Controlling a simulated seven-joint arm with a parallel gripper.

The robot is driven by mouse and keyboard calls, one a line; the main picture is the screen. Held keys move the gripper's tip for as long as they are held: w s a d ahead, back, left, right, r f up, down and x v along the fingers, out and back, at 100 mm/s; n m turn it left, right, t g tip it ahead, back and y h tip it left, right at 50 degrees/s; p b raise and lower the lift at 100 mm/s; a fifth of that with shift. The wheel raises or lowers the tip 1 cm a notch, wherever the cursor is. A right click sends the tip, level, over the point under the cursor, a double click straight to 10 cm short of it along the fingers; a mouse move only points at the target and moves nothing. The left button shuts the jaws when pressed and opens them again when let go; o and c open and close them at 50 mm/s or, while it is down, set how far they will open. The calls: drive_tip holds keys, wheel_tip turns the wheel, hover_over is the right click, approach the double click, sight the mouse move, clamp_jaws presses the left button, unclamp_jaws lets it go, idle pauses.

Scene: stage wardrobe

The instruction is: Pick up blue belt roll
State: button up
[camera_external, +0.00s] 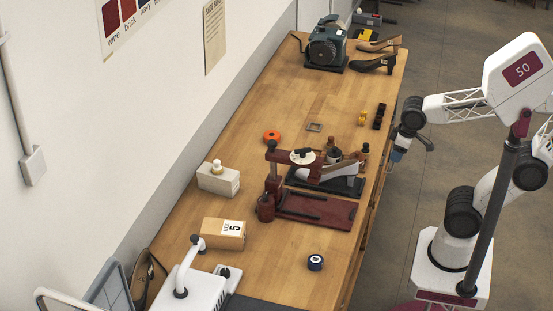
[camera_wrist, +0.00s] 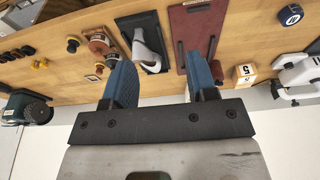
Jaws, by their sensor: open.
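The blue belt roll (camera_external: 315,262) is a small dark blue roll lying on the front part of the wooden workbench, near its right edge. It also shows in the wrist view (camera_wrist: 290,15), at the top right. My gripper (camera_external: 397,155) is beside the bench's right edge, well away from the roll and farther back. In the wrist view my gripper (camera_wrist: 161,78) has its two blue fingers wide apart, with nothing between them.
A dark red press (camera_external: 315,210) and a white-and-black last stand (camera_external: 330,178) stand mid-bench. Bench wood around the blue roll is clear.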

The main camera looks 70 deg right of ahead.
idle(0.4)
drive_tip(key=o, duration=0.6)
drive_tip(key=shift+o, duration=0.2)
